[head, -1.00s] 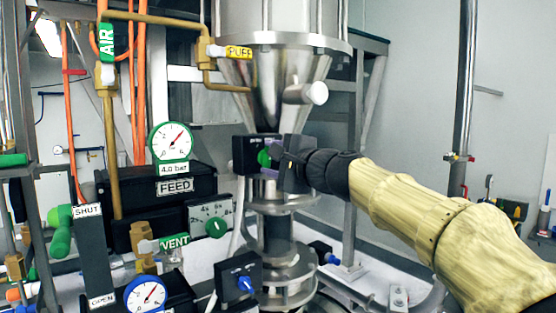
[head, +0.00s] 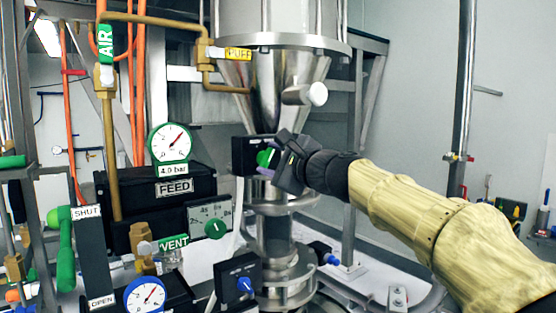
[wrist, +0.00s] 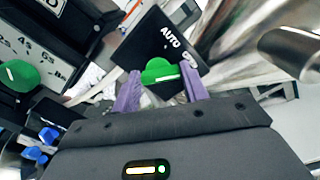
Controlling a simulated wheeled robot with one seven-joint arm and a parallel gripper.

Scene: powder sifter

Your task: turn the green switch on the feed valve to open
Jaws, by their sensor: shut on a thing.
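The green switch (head: 264,158) sits on the front of a black box (head: 240,155) below the steel hopper cone. In the wrist view the green switch (wrist: 160,70) carries a white line lying nearly level in the picture. The black box (wrist: 150,45) there reads AUTO, with a second label partly hidden by a finger. My gripper (head: 268,163) is at the box, its body tilted. Its purple fingers (wrist: 160,80) are shut on the green switch, one on each side. The switch's lower part is hidden by my gripper.
A second black box with a blue knob (head: 245,284) stands below. A green timer knob (head: 215,229) and the FEED gauge (head: 170,142) are to the left. A white-capped side port (head: 316,94) juts out above my gripper. The right side is mostly clear.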

